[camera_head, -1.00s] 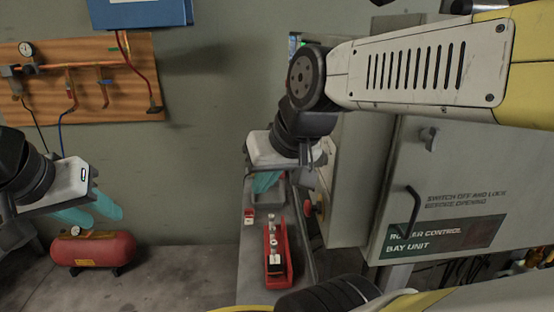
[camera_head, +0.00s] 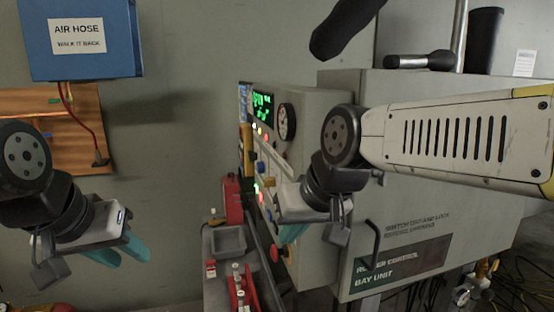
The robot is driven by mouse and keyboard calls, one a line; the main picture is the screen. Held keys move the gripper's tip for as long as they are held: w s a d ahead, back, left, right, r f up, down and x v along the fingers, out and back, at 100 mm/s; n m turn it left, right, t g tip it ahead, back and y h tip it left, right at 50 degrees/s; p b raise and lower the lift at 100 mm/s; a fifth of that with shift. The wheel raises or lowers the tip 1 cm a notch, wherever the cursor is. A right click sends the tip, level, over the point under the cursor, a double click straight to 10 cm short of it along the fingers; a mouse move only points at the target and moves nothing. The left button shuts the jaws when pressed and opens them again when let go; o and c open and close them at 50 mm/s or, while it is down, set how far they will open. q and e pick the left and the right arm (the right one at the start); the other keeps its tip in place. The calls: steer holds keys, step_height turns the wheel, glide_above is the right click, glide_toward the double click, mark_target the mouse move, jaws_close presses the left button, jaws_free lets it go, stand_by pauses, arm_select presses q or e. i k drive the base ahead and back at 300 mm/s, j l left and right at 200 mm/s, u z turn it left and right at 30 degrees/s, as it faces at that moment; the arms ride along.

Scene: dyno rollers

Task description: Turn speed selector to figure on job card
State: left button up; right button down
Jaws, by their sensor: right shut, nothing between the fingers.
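The control panel (camera_head: 318,110) stands right of centre, its face seen at a steep angle. It carries a lit green display (camera_head: 262,103), a round gauge (camera_head: 287,121), and several coloured buttons and knobs. I cannot tell which control is the speed selector, and no job card is clearly readable. My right gripper (camera_head: 290,234) is shut and empty in front of the lower panel, partly hiding it; I cannot tell whether it touches. My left gripper (camera_head: 122,254) is open and empty at the left, well away from the panel, its teal fingers apart.
A grey cabinet (camera_head: 480,225) with a handle and "roller control bay unit" label stands at the right. A narrow bench (camera_head: 215,265) holds a grey tray (camera_head: 228,238) and a red tool (camera_head: 240,292) below the panel. A blue air hose box (camera_head: 112,62) hangs upper left.

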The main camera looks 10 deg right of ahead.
mark_target(253, 156)
steer(key=z, duration=0.35)
steer(key=k+j+z, duration=0.1)
steer(key=j, duration=0.2)
steer(key=k+j, duration=0.25)
steer(key=j+z, duration=0.3)
steer(key=j, duration=0.25)
steer(key=j+z, duration=0.3)
steer(key=j, duration=0.3)
steer(key=i+j+z, duration=0.25)
steer(key=i+j, duration=0.2)
steer(key=j, duration=0.25)
steer(key=i+j+z, duration=0.15)
steer(key=j, duration=0.25)
steer(key=i, duration=0.05)
